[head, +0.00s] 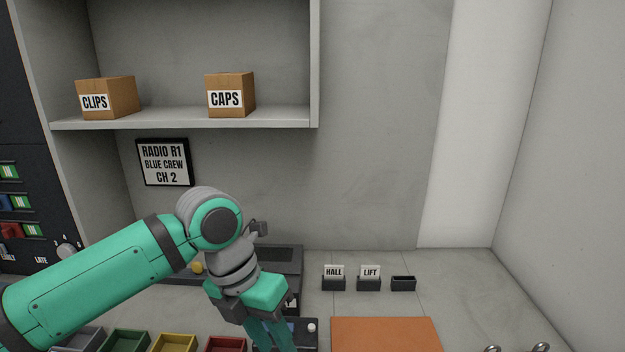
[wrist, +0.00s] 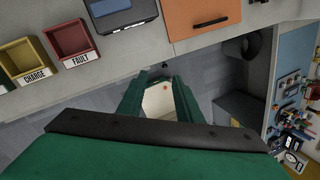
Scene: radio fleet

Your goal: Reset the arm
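My arm is green and grey. In the head view it reaches in from the lower left, bends at a grey joint and points down over the counter. My gripper (head: 270,338) hangs low in front of a dark device, its tips at or below the picture's bottom edge. In the wrist view my gripper (wrist: 160,78) shows two green fingers standing apart. A pale surface with a small red dot (wrist: 165,87) shows between them; I cannot tell what it belongs to.
Red FAULT tray (wrist: 72,40) and yellow CHARGE tray (wrist: 25,55) line the counter edge. An orange panel (head: 385,335) lies right of the gripper. HALL (head: 334,282) and LIFT (head: 369,282) holders stand behind. A shelf (head: 180,119) bears CLIPS (head: 108,98) and CAPS (head: 231,95) boxes.

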